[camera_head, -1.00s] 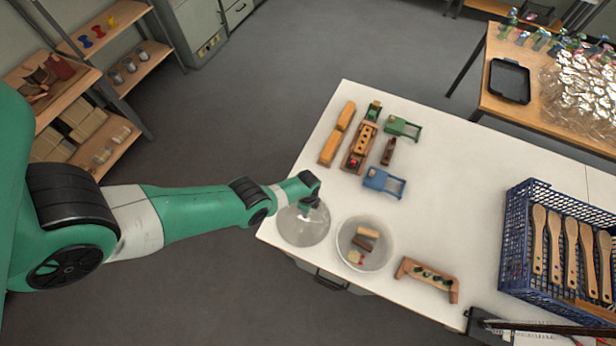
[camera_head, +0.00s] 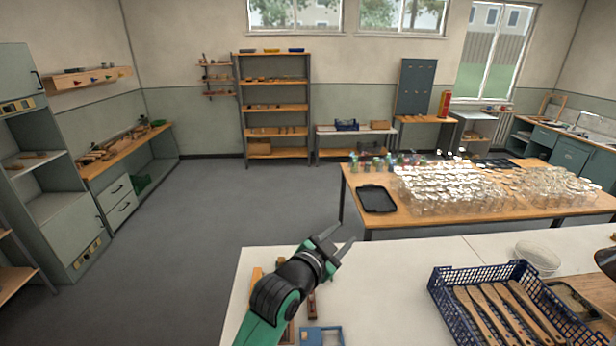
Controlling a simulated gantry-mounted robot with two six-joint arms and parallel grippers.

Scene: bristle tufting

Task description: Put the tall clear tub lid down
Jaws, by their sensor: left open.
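My left gripper (camera_head: 335,245) is open and nothing shows between its fingers. It is over the far left part of the white worktable (camera_head: 390,280), with its fingers pointing away toward the room. The clear lid and the clear tub that stood at the table's near left are not in view now. A round, clear, shallow piece (camera_head: 538,258) lies at the far right of the white table; I cannot tell whether it is a lid or a tub.
A blue crate (camera_head: 440,292) with several wooden handles stands at the right. A blue tool (camera_head: 322,336) and wooden pieces lie under my left arm. Beyond is a wooden table (camera_head: 400,221) with a black tray (camera_head: 378,198) and many clear tubs. The white table's middle is clear.

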